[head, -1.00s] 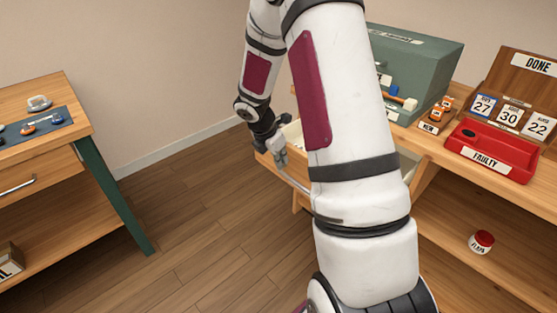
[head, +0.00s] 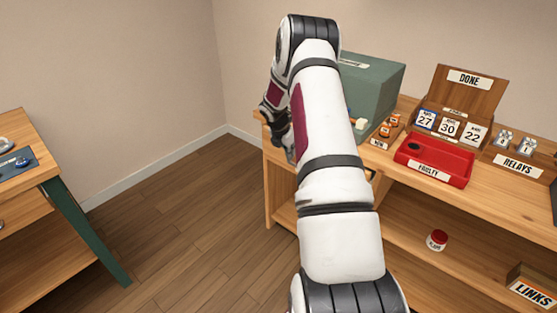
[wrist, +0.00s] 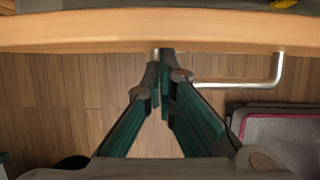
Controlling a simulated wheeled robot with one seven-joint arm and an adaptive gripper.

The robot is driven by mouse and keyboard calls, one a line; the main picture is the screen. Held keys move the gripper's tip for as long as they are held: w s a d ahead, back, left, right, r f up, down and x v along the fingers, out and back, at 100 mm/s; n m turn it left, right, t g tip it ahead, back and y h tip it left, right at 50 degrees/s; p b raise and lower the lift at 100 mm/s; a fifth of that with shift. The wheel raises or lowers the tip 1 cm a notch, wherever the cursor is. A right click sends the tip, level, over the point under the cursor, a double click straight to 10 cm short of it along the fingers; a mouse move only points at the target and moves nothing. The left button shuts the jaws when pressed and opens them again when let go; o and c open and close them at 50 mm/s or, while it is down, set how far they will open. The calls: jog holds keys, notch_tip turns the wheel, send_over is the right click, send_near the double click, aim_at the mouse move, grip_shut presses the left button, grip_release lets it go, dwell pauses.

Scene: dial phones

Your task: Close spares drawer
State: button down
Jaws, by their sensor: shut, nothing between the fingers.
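A wooden drawer front (wrist: 120,30) runs across the top of the wrist view, with a metal bar handle (wrist: 240,83) on its right half. My gripper (wrist: 163,55) is shut and empty, its fingertips at the drawer front's lower edge, left of most of the handle. I cannot tell whether they touch it. In the head view my gripper (head: 284,140) is partly hidden beside my arm, at the left end of the workbench. My arm hides most of the drawer there, so how far it stands out cannot be seen.
The workbench (head: 480,205) holds a green cabinet (head: 380,85), a red FAULTY tray (head: 435,165), a wooden DONE rack (head: 470,90) and a RELAYS holder (head: 515,165). A red-lidded jar (head: 437,240) sits on the lower shelf. Another table (head: 40,190) stands left; floor between is clear.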

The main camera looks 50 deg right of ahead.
jog(key=shift+w+d, duration=0.1)
jog(key=shift+d, duration=1.6)
